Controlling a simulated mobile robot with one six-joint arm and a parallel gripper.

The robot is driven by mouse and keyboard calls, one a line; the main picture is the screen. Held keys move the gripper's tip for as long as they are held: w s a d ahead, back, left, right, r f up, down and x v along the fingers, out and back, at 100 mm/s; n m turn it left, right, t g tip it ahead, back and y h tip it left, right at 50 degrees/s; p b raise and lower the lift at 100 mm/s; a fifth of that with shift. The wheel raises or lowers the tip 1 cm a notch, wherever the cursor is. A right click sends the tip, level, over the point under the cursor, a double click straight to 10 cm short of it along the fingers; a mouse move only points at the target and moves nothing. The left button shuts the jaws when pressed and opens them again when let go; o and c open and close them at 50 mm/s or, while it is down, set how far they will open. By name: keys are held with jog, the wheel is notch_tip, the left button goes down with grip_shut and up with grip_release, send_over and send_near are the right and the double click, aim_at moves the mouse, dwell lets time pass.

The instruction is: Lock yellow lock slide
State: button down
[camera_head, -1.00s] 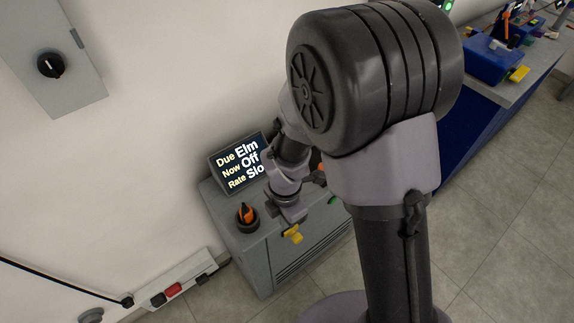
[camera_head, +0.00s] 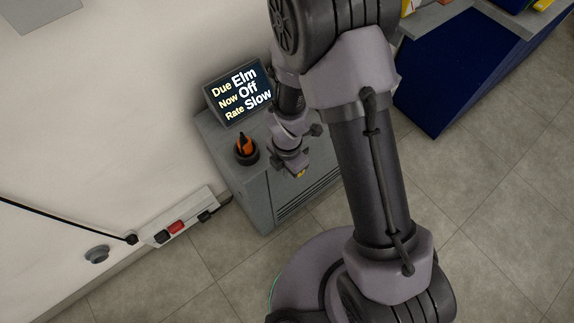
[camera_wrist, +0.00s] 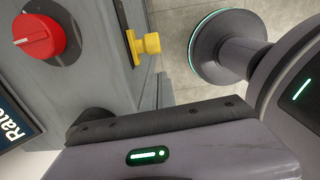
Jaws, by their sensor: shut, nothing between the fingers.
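The yellow lock slide (camera_wrist: 145,44) is a small yellow knob on a dark vertical strip at the edge of the grey cabinet. In the head view only a bit of its yellow (camera_head: 301,174) shows below my gripper (camera_head: 291,166), which hides the rest. My gripper is shut with nothing in it, close to the slide in the head view. In the wrist view its lilac body and dark bar fill the bottom; the slide stands apart from them. I cannot make out the fingertips.
A red knob (camera_wrist: 38,36) sits on the cabinet beside the slide. A display (camera_head: 239,92) reads "Due Elm, Now Off, Rate Slow".

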jog(key=shift+w+d+f+b, duration=0.55)
jog(key=shift+w+d+f, duration=0.3)
jog(key=shift+d+f, duration=0.25)
jog(key=shift+w+d+p, duration=0.3)
jog(key=shift+w+d, duration=0.35)
jog(key=shift+d, duration=0.3)
jog(key=shift+w+d+p, duration=0.25)
jog(key=shift+w+d, duration=0.35)
jog(key=shift+d, duration=0.35)
